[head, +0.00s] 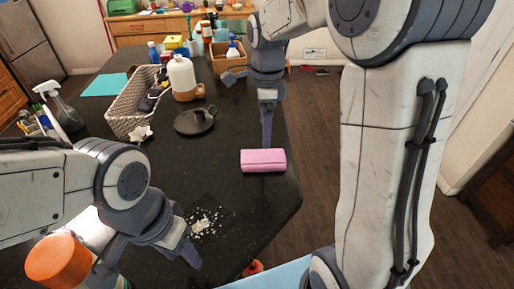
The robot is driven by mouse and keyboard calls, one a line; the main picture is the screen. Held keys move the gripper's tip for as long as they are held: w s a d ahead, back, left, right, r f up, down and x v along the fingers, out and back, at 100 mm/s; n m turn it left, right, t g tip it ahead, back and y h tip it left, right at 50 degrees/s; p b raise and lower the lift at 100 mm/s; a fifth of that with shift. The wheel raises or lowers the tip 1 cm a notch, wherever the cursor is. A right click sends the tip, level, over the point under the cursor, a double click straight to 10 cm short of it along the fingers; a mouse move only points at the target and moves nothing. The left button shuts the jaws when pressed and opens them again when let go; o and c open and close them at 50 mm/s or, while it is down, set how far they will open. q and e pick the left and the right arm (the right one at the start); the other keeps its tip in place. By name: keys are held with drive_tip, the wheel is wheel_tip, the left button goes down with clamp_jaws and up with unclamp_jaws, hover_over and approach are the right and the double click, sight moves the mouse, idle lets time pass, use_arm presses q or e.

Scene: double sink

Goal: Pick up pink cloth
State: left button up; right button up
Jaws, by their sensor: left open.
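The pink cloth (263,161) looks like a folded or rolled pink bundle. It lies on the dark countertop near the counter's right edge. My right gripper (267,140) points down just behind the cloth, and one finger shows clearly. I cannot tell whether it touches the cloth or how far its jaws are apart. My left gripper (160,256) is open and empty at the lower left, nearer to me than the cloth and apart from it. Part of it is hidden by its own arm.
White crumbs (204,222) lie beside my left gripper. A dark lidded dish (195,121), a white and brown jug (183,78) and a woven basket (128,108) stand behind. An orange-topped container (57,261) is at the lower left. A spray bottle (60,108) stands at the left.

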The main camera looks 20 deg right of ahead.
drive_tip(key=p, duration=0.1)
hover_over(263, 157)
wheel_tip(263, 157, down, 5)
drive_tip(key=shift+d+f, duration=0.1)
drive_tip(key=shift+d, duration=0.05)
wheel_tip(263, 157, down, 4)
drive_tip(key=shift+f+p, duration=0.15)
drive_tip(key=shift+p, duration=0.85)
drive_tip(key=shift+f, duration=0.5)
drive_tip(key=c, duration=1.3)
drive_tip(key=shift+r, duration=0.1)
